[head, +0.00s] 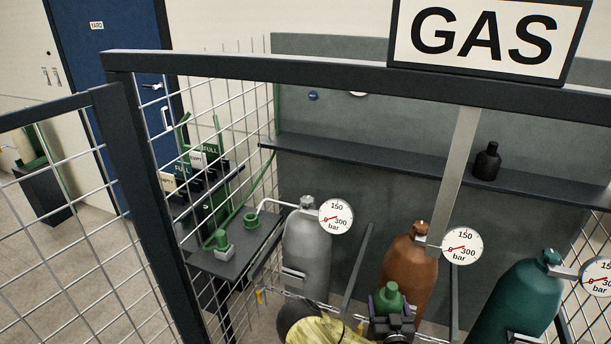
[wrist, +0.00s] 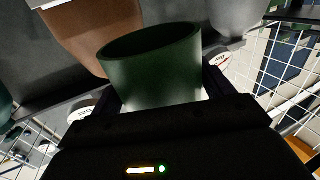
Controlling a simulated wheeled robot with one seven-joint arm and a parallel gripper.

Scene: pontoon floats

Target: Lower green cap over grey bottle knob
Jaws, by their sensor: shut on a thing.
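The grey bottle (head: 306,250) stands upright inside the cage, left of the brown one. Its grey knob (head: 307,202) is on top, bare, beside a thin pipe and a gauge. My gripper (head: 391,312) is shut on the green cap (head: 390,295), in front of the brown bottle, to the right of the grey bottle and lower than its knob. In the wrist view the cap (wrist: 152,68) sits between the dark fingers, with its wide rim facing away from the gripper. The grey bottle (wrist: 237,17) shows partly at the upper right there; its knob is not visible in that view.
A brown bottle (head: 408,268) and a teal bottle (head: 517,303) stand to the right, with gauges beside them. A side shelf (head: 232,262) at left holds green fittings. A back shelf (head: 400,160) carries a black bottle (head: 487,162).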

